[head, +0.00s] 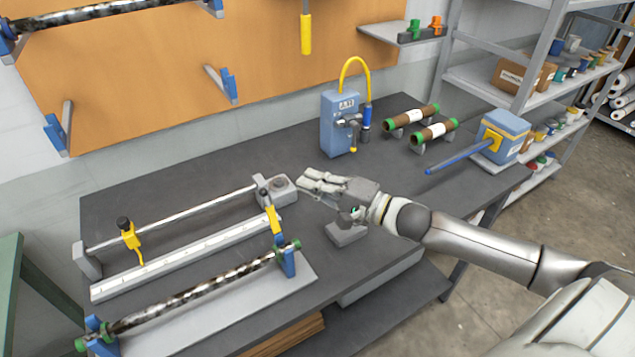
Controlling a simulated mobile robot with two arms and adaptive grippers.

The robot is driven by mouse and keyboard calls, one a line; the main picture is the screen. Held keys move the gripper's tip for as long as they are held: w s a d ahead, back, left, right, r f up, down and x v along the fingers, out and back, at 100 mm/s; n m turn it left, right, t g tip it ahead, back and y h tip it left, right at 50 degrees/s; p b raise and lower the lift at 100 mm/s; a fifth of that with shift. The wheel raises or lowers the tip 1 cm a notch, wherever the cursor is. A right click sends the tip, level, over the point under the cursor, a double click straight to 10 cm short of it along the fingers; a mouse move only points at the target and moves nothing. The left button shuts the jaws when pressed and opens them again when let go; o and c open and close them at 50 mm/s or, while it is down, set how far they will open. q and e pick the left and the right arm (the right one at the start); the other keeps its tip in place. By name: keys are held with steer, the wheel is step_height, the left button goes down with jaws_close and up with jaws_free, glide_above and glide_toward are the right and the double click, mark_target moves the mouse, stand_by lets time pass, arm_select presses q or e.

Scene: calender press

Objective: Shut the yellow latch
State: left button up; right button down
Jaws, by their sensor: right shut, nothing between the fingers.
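The yellow latch (272,219) stands tilted up at the right end of the front fixture, above the blue bracket (287,262) that carries the dark mottled roller (195,291). It looks raised rather than lying over the roller. My right gripper (304,184) reaches in from the right. Its fingers are together and empty, beside the grey end block (279,191) of the steel rod, up and right of the latch and apart from it. Whether the fingers touch the end block I cannot tell. My left gripper is not in view.
A yellow clamp with a black knob (130,237) sits on the rod's left part. A small grey block (345,232) is below my right wrist. A blue box with a yellow hose (341,125), brown rolls (412,117) and a blue-handled unit (504,135) stand farther back.

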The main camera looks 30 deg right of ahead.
mark_target(269, 211)
steer(key=p+x, duration=0.2)
steer(key=x, duration=0.5)
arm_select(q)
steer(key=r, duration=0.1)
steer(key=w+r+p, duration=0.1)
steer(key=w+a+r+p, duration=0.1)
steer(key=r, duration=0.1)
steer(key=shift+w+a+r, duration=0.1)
arm_select(e)
steer(key=s+a, duration=0.2)
steer(key=s, duration=0.1)
steer(key=shift+s+a, duration=0.1)
steer(key=shift+a, duration=0.15)
steer(key=shift+f, duration=0.1)
